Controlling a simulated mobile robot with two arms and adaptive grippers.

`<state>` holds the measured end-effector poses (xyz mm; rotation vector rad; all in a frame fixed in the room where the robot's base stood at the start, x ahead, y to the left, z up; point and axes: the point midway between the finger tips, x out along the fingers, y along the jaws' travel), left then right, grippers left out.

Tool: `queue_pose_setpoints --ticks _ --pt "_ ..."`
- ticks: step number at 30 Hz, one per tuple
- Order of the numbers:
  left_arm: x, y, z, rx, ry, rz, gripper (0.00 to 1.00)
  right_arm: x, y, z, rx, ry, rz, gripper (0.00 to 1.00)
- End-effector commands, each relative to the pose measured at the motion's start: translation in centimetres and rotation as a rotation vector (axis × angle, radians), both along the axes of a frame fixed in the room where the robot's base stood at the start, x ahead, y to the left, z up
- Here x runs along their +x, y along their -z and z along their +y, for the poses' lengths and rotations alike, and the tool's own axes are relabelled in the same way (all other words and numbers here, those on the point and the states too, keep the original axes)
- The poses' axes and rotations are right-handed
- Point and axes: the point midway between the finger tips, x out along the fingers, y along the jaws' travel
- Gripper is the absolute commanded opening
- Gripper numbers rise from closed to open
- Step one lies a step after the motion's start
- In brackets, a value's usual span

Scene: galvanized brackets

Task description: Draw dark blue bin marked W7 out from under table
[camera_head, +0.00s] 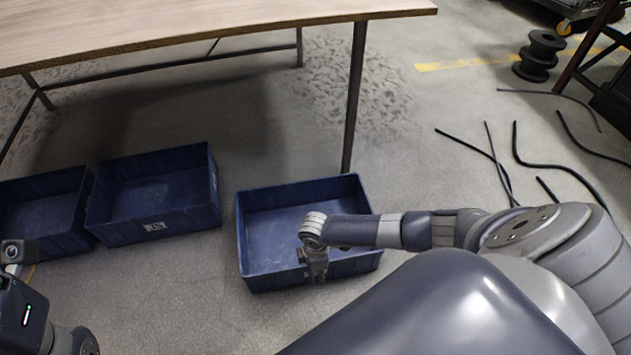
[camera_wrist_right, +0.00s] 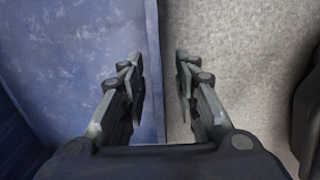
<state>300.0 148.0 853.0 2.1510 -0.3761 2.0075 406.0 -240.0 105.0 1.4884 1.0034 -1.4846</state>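A dark blue bin (camera_head: 258,282) stands on the floor, its back right corner by the foot of the table leg. I cannot read any mark on it; my arm and gripper cover part of its front wall. My right gripper (camera_head: 316,274) is at this front wall. In the right wrist view my right gripper (camera_wrist_right: 161,75) is open, one finger over the bin's inside (camera_wrist_right: 75,70) and the other over the floor, with the wall's edge between them. My left gripper (camera_head: 14,256) shows only partly at the left edge; its fingers are not clear.
Two more blue bins stand left, one with a label (camera_head: 154,227), the other (camera_head: 62,241) beside it. The wooden table (camera_head: 210,22) stands behind; its leg (camera_head: 354,100) is close to the bin. Floor in front is clear.

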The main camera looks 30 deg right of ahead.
Motion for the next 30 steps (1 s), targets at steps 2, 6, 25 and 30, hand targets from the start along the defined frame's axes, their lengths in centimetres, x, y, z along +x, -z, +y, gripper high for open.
queue_pose_setpoints --ticks 2,6,25,30 --pt "-0.1 -0.1 0.0 0.0 -0.001 -0.003 0.4 0.0 -0.1 -0.1 -0.001 0.001 0.0 0.29" --pt "0.0 0.0 0.0 0.0 0.0 -0.001 0.4 0.0 -0.9 -0.1 -0.001 0.001 0.0 0.29" --pt "0.0 0.0 0.0 0.001 0.001 0.002 0.4 0.1 -7.7 0.0 0.002 0.0 -0.001 0.29" --pt "0.0 0.0 0.0 0.001 0.001 0.002 0.4 0.0 -8.0 0.0 0.001 -0.001 0.0 0.29"
